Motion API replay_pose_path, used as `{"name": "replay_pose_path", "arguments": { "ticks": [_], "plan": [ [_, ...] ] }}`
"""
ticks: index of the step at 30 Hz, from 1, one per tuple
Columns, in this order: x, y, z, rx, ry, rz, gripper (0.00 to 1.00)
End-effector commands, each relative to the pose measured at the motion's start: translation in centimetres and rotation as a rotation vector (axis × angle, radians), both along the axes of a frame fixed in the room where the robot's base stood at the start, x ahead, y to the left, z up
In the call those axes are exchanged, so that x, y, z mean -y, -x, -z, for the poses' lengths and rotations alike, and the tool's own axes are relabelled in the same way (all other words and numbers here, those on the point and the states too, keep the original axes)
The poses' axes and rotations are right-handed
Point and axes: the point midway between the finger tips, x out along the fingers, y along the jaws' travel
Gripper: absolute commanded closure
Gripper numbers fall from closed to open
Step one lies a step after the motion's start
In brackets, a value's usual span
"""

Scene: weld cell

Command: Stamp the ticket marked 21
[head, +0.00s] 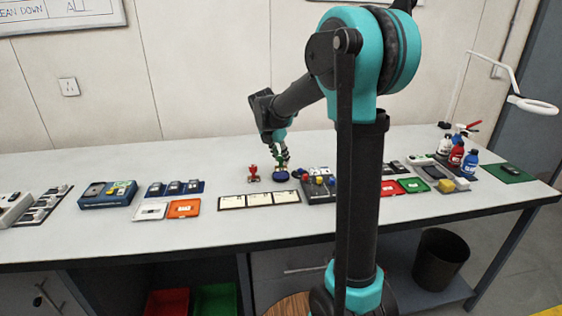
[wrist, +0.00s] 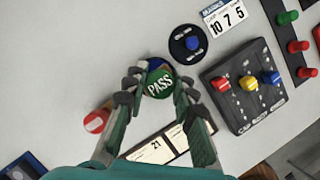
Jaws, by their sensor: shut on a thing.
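My gripper (head: 283,165) is shut on a stamp with a round green top reading PASS (wrist: 159,84). In the wrist view my gripper (wrist: 158,88) has a finger on each side of it. A round blue pad (head: 281,176) lies directly below the stamp; a bit of blue (wrist: 156,63) shows past its top. I cannot tell whether stamp and pad touch. A red stamp (head: 253,174) stands to the left, also in the wrist view (wrist: 96,122). The ticket marked 21 (wrist: 152,152) lies nearer me, partly hidden by my fingers. Several tickets lie in a row (head: 259,200).
Bare bench top (wrist: 60,60) shows left of the stamp.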

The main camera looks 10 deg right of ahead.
Motion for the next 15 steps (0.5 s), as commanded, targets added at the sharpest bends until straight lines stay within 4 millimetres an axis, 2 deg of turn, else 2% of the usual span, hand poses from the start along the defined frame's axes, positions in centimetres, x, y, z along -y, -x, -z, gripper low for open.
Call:
{"name": "replay_pose_path", "arguments": {
  "ticks": [15],
  "plan": [
    [0.0, 0.0, -3.8, 0.0, 0.0, 0.0, 0.93]
  ]
}}
